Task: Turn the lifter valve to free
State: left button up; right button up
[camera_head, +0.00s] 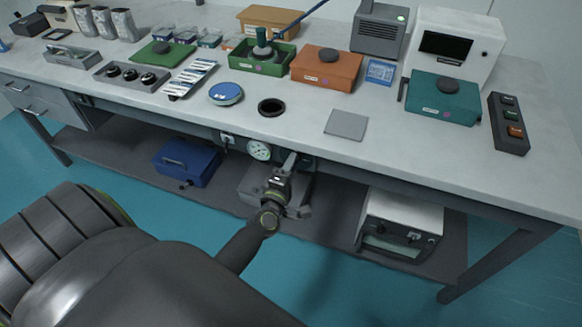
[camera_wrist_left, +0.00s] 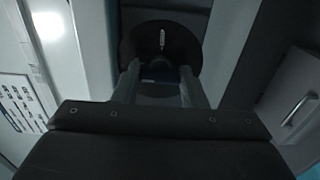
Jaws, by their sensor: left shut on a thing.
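The lifter valve sits on the table's front edge, just right of a round white pressure gauge (camera_head: 259,150). In the head view my left gripper (camera_head: 290,162) reaches up to it from below and mostly hides it. In the left wrist view a dark round disc (camera_wrist_left: 161,32) with a short pale upright mark stands ahead. My left gripper (camera_wrist_left: 160,85) has one finger on each side of the valve's handle (camera_wrist_left: 160,71) in front of that disc. It is shut on the handle. The valve's lettering is not readable. My right gripper is not in view.
A blue toolbox (camera_head: 187,162) and a white-topped instrument (camera_head: 402,222) stand on the lower shelf. A grey pad (camera_head: 346,124), a black ring (camera_head: 271,107) and a blue round tin (camera_head: 226,93) lie on the tabletop (camera_head: 420,150) above. A drawer handle (camera_wrist_left: 297,108) shows at right in the wrist view.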

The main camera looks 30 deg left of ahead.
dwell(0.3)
pick_arm(q)
jog(key=o, duration=1)
jog(key=b+v, duration=0.7)
jog(key=v, duration=1)
jog(key=shift+s, duration=0.25)
jog(key=shift+a+f, duration=0.1)
